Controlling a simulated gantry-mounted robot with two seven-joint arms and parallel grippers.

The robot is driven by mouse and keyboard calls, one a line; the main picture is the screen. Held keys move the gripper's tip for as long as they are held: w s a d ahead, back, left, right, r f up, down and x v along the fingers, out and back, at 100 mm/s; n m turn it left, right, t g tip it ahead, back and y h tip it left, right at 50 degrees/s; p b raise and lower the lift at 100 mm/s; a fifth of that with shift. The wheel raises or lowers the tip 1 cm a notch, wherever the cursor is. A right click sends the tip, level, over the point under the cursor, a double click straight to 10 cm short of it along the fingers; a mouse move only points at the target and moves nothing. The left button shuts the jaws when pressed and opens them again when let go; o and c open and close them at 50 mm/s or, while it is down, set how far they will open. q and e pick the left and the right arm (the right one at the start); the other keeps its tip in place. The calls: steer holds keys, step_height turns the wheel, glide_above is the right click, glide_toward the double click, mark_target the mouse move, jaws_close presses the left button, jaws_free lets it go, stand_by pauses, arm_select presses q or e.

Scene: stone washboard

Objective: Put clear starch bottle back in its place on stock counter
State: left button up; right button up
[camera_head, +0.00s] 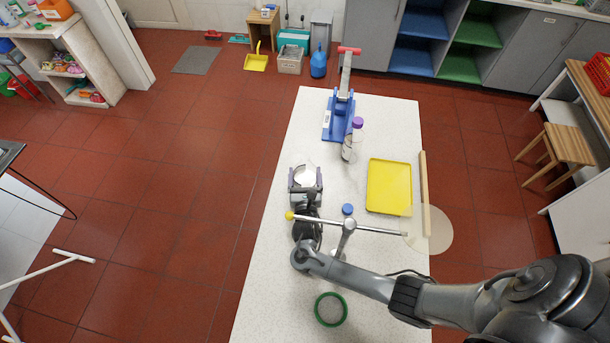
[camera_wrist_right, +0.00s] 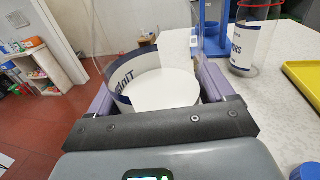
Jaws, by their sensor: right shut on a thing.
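My right gripper (camera_head: 305,180) is over the left side of the speckled white counter (camera_head: 270,262). It is shut on a clear round bottle (camera_head: 306,172). In the right wrist view the bottle (camera_wrist_right: 122,92) sits between the purple finger pads, with a white label, navy edging and partly readable dark lettering. I cannot tell whether its base touches the counter. In the right wrist view this container (camera_wrist_right: 247,42) also has a white label with dark letters. My left gripper is out of view.
A yellow tray (camera_head: 389,186) and a wooden strip (camera_head: 425,190) lie on the right. A blue stand (camera_head: 338,118) with a red handle stands at the back. A metal stand with a crossbar (camera_head: 375,230), a blue cap (camera_head: 347,209) and a green ring (camera_head: 330,309) are nearer.

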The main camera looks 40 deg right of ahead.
steer(key=o, duration=1.4)
steer(key=shift+f, duration=0.15)
steer(key=shift+r, duration=0.2)
steer(key=v, duration=1.2)
steer(key=shift+p, duration=0.3)
